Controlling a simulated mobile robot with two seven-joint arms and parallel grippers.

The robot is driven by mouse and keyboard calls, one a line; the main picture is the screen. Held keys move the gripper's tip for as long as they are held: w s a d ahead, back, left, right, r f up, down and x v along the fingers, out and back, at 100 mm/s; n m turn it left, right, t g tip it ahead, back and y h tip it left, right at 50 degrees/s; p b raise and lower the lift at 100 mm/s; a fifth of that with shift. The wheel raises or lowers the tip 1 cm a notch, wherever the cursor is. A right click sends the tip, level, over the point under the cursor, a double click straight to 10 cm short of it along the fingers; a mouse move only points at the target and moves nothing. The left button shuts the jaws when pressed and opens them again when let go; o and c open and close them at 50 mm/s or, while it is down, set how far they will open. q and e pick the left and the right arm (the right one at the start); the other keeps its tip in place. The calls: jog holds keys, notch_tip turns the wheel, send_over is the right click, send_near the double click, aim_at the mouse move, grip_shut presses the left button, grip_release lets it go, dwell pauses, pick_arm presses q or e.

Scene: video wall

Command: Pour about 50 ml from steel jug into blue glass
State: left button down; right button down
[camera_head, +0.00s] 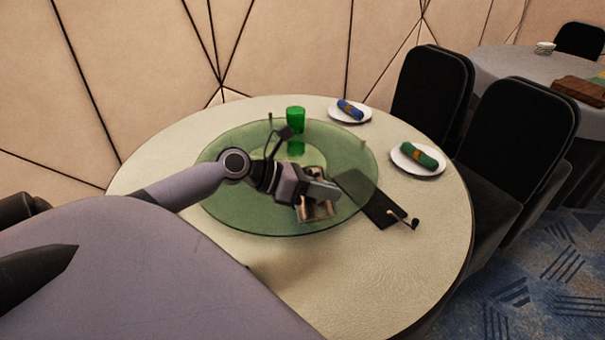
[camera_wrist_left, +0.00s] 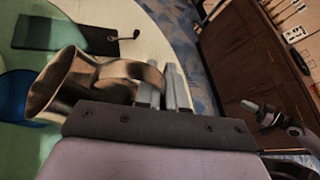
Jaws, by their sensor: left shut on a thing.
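My left gripper (camera_head: 322,193) is over the glass turntable (camera_head: 240,215) in the head view. It is shut on the handle of the steel jug (camera_head: 318,211), which is partly hidden behind the gripper. In the left wrist view the jug (camera_wrist_left: 62,85) shows its flared mouth toward the left, with its handle at the fingers (camera_wrist_left: 165,88). The blue glass (camera_wrist_left: 14,95) is at the left edge of that view, partly cut off, beside the jug's mouth. I cannot make out the blue glass in the head view. The jug's contents and exact tilt cannot be told.
A green glass (camera_head: 295,122) stands toward the back of the turntable. A black flat holder (camera_head: 372,203) lies at the right. Two plates (camera_head: 339,116) (camera_head: 398,160) with rolled napkins are near the table's far right edge. Black chairs (camera_head: 512,150) stand close to the right.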

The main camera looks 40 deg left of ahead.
aim_at(311, 170)
pick_arm(q)
jog(key=shift+w+a, duration=0.15)
jog(key=shift+a, duration=0.1)
jog(key=shift+a+n+h+b, duration=0.1)
jog(key=shift+n+h+b, duration=0.2)
jog(key=shift+n+b, duration=0.1)
jog(key=shift+w, duration=0.1)
jog(key=shift+w+a+r+n+h+b, duration=0.3)
jog(key=shift+a+r+n+b, duration=0.25)
jog(key=shift+b, duration=0.8)
jog(key=shift+r, duration=0.25)
jog(key=shift+r, duration=0.1)
jog(key=shift+w+a+r+n+g+h+p, duration=0.2)
jog(key=shift+w+a+n+g+h+p, duration=0.1)
jog(key=shift+a+n+p, duration=0.1)
dwell(0.8)
